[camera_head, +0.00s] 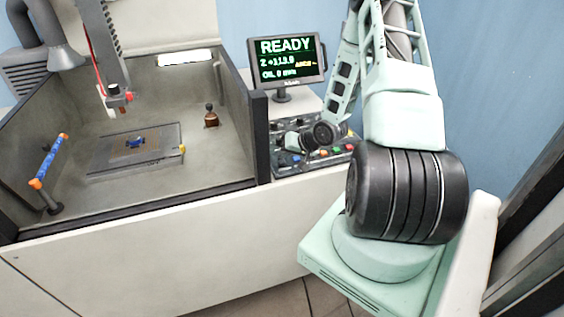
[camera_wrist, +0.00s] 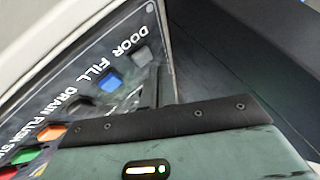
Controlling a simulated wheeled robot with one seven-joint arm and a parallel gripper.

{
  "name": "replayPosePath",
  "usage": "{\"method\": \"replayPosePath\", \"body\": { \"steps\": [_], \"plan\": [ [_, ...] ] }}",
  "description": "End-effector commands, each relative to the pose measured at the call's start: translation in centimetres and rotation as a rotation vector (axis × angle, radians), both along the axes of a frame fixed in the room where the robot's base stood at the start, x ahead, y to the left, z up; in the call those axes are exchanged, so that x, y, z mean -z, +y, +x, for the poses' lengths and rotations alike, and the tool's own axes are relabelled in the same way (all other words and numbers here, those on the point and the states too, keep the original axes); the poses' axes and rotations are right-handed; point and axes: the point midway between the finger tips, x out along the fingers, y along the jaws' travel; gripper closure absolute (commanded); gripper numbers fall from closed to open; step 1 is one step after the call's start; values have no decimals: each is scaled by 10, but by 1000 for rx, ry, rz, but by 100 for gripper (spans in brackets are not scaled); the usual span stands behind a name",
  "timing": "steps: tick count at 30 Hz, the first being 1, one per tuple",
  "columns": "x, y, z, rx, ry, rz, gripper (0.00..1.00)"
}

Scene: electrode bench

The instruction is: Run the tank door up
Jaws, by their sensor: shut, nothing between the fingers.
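The control panel (camera_wrist: 65,90) fills the left of the wrist view, with labelled buttons in a slanted row. The DOOR label stands beside a light grey button (camera_wrist: 141,54), and FILL beside a blue button (camera_wrist: 110,81). My gripper (camera_head: 291,141) is shut and empty, over the left part of the panel. Its dark edge and pale green body cross the bottom of the wrist view; whether its tip touches a button cannot be told. The tank (camera_head: 225,120) is open at the front above its dark front rim (camera_head: 130,212); no raised door panel shows there.
The monitor (camera_head: 287,60) behind the panel reads READY. Inside the tank are a flat plate (camera_head: 110,163) with a blue piece, a small brown bottle (camera_head: 211,116) and a hanging tool head (camera_head: 113,92). A blue bar (camera_head: 50,160) with orange ends stands at the front left.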

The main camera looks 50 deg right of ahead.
Motion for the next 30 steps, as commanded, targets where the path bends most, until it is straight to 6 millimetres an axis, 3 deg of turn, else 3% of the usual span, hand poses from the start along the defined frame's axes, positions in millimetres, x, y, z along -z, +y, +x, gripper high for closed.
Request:
{"method": "replayPosePath", "body": {
  "steps": [30],
  "plan": [
    [8,0,0,0,0,0,100]
  ]
}}
